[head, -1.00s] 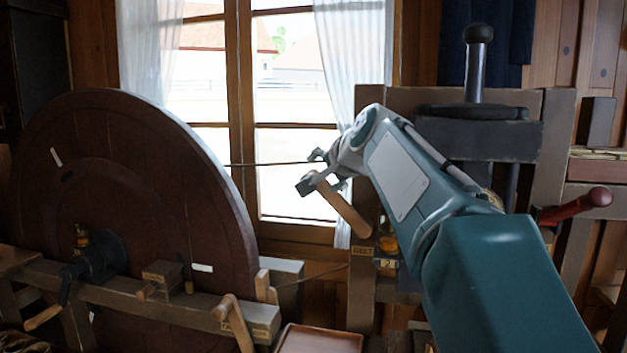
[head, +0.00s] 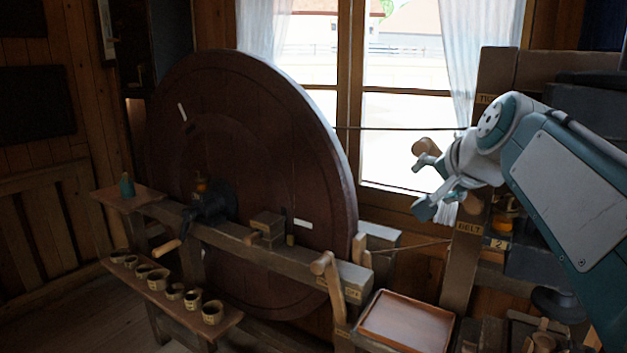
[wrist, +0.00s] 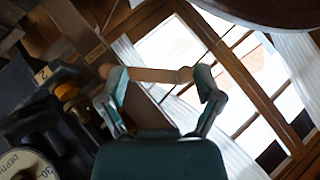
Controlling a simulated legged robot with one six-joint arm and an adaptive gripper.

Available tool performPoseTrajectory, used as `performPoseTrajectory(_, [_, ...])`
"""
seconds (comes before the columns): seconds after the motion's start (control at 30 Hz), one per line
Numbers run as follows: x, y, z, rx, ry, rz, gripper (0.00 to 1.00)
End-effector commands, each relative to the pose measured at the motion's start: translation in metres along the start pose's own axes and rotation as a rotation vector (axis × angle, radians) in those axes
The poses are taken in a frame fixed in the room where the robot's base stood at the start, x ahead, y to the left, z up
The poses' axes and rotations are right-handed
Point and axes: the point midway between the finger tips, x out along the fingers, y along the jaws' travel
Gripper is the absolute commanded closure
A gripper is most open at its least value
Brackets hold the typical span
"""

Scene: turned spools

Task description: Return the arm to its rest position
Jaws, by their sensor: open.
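My gripper (head: 428,186) is at the right in the head view, in front of the window, with its two fingers spread apart and nothing held. The arm comes in from the right edge, bent at a joint behind the gripper. In the wrist view, my gripper (wrist: 160,78) is open too. A pale wooden lever (wrist: 150,75) crosses the picture between its fingertips; I cannot tell whether it touches them. In the head view the rounded end of this lever (head: 426,147) shows just above the fingers, partly hidden by the gripper.
A large dark wheel (head: 250,120) stands left of the gripper on a wooden bench (head: 205,226). A thin belt runs from it toward the post (head: 466,262) marked BELT. A shallow tray (head: 405,318) lies below the gripper. Several small cups stand on a low shelf (head: 222,322).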

Motion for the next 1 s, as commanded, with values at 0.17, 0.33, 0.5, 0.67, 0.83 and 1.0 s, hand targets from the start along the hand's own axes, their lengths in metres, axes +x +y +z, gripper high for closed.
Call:
performPoseTrajectory(0.17, [-0.012,0.043,0.088,-0.213,-0.111,0.090,0.16])
performPoseTrajectory(0.33, [-0.023,0.097,0.167,-0.427,-0.221,0.164,0.16])
performPoseTrajectory(0.5, [-0.033,0.157,0.238,-0.635,-0.331,0.221,0.16])
performPoseTrajectory(0.67, [-0.037,0.193,0.274,-0.752,-0.394,0.248,0.16])
performPoseTrajectory(0.83, [-0.037,0.201,0.282,-0.779,-0.410,0.255,0.16])
performPoseTrajectory(1.0, [-0.037,0.201,0.281,-0.777,-0.409,0.255,0.16])
